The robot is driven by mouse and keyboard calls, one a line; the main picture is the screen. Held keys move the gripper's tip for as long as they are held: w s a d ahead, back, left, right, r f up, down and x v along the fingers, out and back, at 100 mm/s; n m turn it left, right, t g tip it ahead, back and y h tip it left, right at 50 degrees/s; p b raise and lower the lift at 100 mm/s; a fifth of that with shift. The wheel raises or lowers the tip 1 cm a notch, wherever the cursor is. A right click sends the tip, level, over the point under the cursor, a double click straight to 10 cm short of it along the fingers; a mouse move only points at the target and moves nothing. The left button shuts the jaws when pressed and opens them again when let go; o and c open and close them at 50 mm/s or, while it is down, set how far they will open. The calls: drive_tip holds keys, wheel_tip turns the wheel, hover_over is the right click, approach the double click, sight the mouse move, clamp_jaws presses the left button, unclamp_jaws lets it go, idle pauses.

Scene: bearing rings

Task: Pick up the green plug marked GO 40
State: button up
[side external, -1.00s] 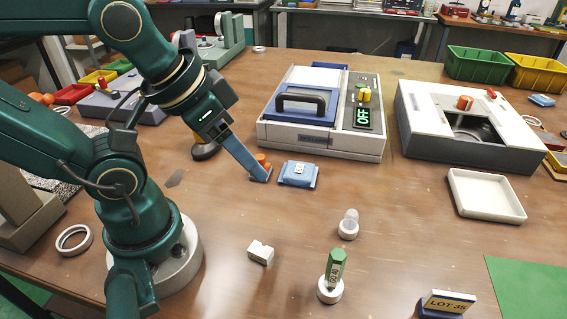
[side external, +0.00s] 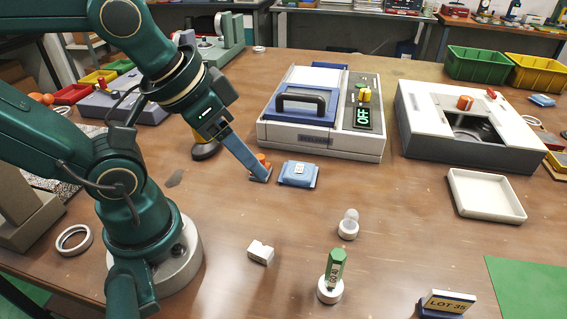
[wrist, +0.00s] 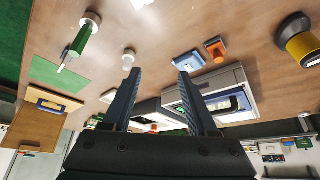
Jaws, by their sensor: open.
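The green plug (side external: 335,268) stands upright in a round white base (side external: 330,291) at the front middle of the table. It carries a white label whose text is too small to read surely. It also shows in the wrist view (wrist: 80,40) at the upper left, well away from the fingers. My gripper (side external: 262,175) is at the table's middle, left of a blue block and far behind and left of the plug. In the wrist view my gripper (wrist: 155,72) has its two fingers apart with nothing between them.
A small white block (side external: 261,252) and a clear-domed white piece (side external: 348,224) stand near the plug. A LOT 35 sign (side external: 447,303) is to its right. A blue block (side external: 298,174) and an orange-topped piece (side external: 263,160) lie by my gripper. A white tray (side external: 486,196) sits at right.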

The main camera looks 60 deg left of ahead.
wheel_tip(320, 180, up, 4)
drive_tip(key=n+g+h, duration=0.9)
drive_tip(key=n+h, duration=0.4)
drive_tip(key=n, duration=0.2)
hover_over(337, 282)
drive_tip(key=a, duration=0.3)
drive_tip(key=f, duration=1.6)
drive_tip(key=shift+w, duration=0.3)
drive_tip(key=shift+d+f, duration=0.1)
drive_tip(key=shift+f, duration=0.15)
drive_tip(key=shift+x, duration=2.45)
clamp_jaws()
drive_tip(key=shift+r, duration=0.1)
